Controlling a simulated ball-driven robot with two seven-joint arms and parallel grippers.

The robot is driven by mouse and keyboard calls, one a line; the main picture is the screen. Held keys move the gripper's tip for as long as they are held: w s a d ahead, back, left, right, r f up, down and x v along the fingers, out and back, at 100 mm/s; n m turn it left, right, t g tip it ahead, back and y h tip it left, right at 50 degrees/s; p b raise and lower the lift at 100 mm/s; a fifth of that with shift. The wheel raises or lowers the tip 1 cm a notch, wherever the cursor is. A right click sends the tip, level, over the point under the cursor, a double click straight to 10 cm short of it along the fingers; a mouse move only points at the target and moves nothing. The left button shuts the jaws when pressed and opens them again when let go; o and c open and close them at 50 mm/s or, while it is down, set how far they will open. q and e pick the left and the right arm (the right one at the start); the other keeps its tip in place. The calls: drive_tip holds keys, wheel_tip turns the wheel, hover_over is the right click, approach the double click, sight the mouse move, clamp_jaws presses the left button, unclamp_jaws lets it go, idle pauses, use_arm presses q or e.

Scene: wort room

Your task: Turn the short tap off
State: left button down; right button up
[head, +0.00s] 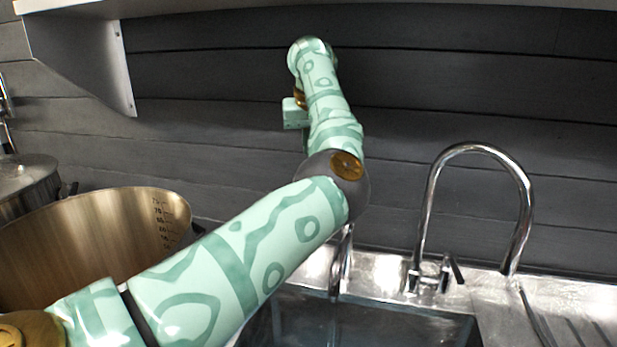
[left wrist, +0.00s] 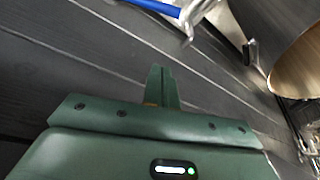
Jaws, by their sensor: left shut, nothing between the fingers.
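The short chrome tap (head: 341,265) stands at the back of the sink (head: 400,322) in the head view. My left arm hides its upper part, and I cannot tell whether water runs from it. The tall chrome tap (head: 472,150) with its curved neck stands to its right, with a small lever at its base. My left gripper (left wrist: 158,84) is shut and empty in the left wrist view, in front of the dark plank wall, apart from any tap. In the head view my left arm reaches up towards the wall, above the sink. My right gripper is not in view.
A large open metal pot (head: 95,235) stands at the left, with a lidded pot (head: 25,185) behind it. A shelf with a metal bracket (head: 85,60) hangs above. A blue-handled object (left wrist: 158,8) shows in the left wrist view. Ribbed drainboard (head: 570,310) lies right.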

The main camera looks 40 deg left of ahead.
use_arm(q)
wheel_tip(320, 180, down, 10)
drive_tip(key=b, duration=0.1)
drive_tip(key=shift+s+d, duration=0.25)
idle(0.6)
